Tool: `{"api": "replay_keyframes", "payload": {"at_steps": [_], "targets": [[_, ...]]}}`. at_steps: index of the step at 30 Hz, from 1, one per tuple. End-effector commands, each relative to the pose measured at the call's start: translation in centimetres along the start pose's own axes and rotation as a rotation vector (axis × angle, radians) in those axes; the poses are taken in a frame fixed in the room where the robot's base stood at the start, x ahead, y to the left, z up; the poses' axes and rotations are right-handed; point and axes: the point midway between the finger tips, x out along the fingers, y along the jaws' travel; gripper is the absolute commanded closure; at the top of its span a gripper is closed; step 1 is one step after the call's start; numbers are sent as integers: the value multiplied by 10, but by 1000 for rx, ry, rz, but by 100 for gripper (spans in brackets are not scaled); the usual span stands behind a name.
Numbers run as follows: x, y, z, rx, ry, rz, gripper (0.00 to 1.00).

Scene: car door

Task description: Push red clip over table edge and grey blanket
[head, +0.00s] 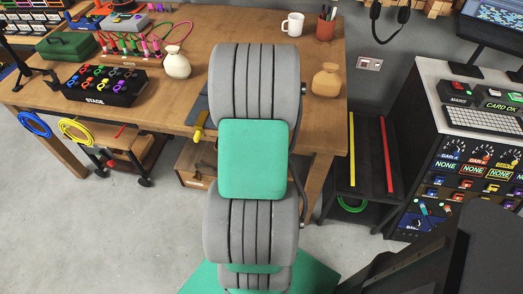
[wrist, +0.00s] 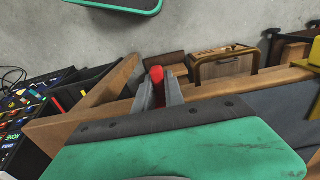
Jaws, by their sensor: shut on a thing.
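The red clip (wrist: 156,74) shows in the wrist view between the tips of my gripper (wrist: 158,94), which is shut on it. The clip appears close to the wooden table edge (wrist: 235,88); I cannot tell whether it touches it. The grey blanket (wrist: 275,108) lies along that edge, to the right of my fingers. A yellow clip (wrist: 315,52) sits at the edge on the far right. In the head view my arm hides the gripper and red clip; the blanket (head: 201,108) and yellow clip (head: 198,134) show left of the arm.
The workbench (head: 180,115) carries a black clip box (head: 105,88), a cream vase (head: 177,65), a tan vase (head: 326,80) and a white mug (head: 293,24). A wooden box (wrist: 225,62) stands below the edge. A dark equipment rack (head: 460,160) stands at the right.

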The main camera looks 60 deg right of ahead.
Motion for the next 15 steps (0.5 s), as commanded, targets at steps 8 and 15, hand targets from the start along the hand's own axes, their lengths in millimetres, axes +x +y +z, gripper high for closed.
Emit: {"api": "replay_keyframes", "payload": {"at_steps": [8, 15], "targets": [[0, 0, -5, 0, 0, 0, 100], [0, 0, -5, 0, 0, 0, 78]]}}
